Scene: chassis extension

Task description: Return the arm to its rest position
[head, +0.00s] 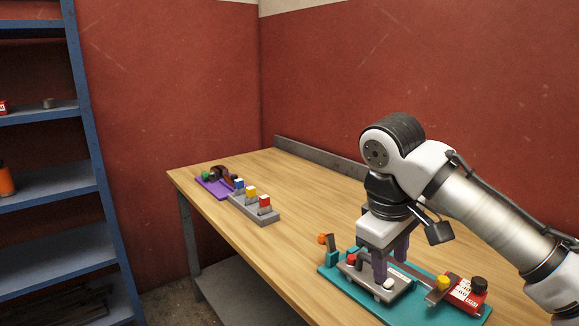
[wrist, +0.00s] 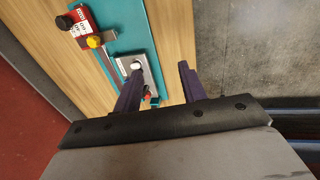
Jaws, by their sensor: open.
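My gripper (head: 391,268) points down over the teal board (head: 335,285) on the wooden table. Its two dark fingers are apart, and the wrist view shows the open gap between them (wrist: 160,82) with nothing held. Below the fingers is a grey plate (head: 402,281) with a white round knob (head: 389,284) and a red button (head: 351,259). The plate and knob also show in the wrist view, at the left finger. I cannot tell whether a finger touches the plate. My arm reaches in from the right, bent at the elbow.
The teal board also bears a red box (head: 466,292) with a yellow knob (head: 443,282) and an orange-tipped lever (head: 324,239). A grey block strip (head: 253,208) and a purple board (head: 214,187) lie at the table's far end. A blue shelf (head: 84,100) stands left. The middle tabletop is clear.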

